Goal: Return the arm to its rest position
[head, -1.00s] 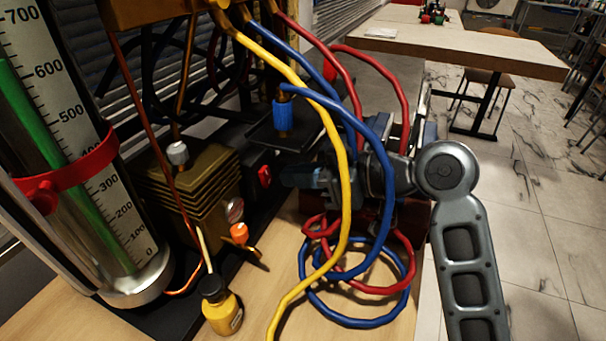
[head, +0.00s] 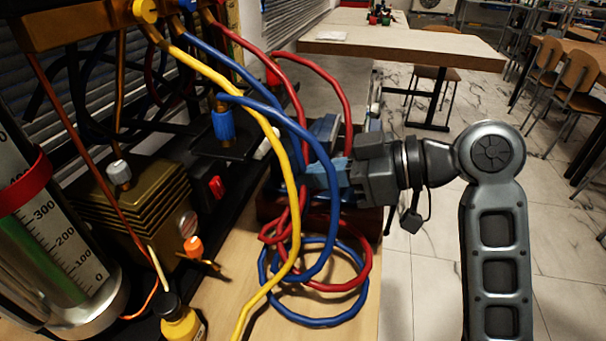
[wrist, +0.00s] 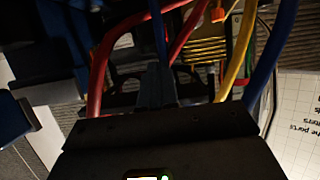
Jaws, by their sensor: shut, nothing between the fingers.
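My gripper (head: 322,174) is on the right of the rig in the head view, pointing left towards the hoses. Its fingers are together and empty. The blue and yellow hose loops pass just left of the fingertips; I cannot tell whether they touch. My arm bends at a round grey joint and runs down the right side, over the floor. In the wrist view, the closed fingers (wrist: 156,84) point at the rig between red and blue hoses.
The yellow hose (head: 270,125), blue hose (head: 325,185) and red hose (head: 345,95) hang in loops. A blue clamp-like part (head: 322,128) stands behind my gripper. A measuring cylinder (head: 50,235) stands left.

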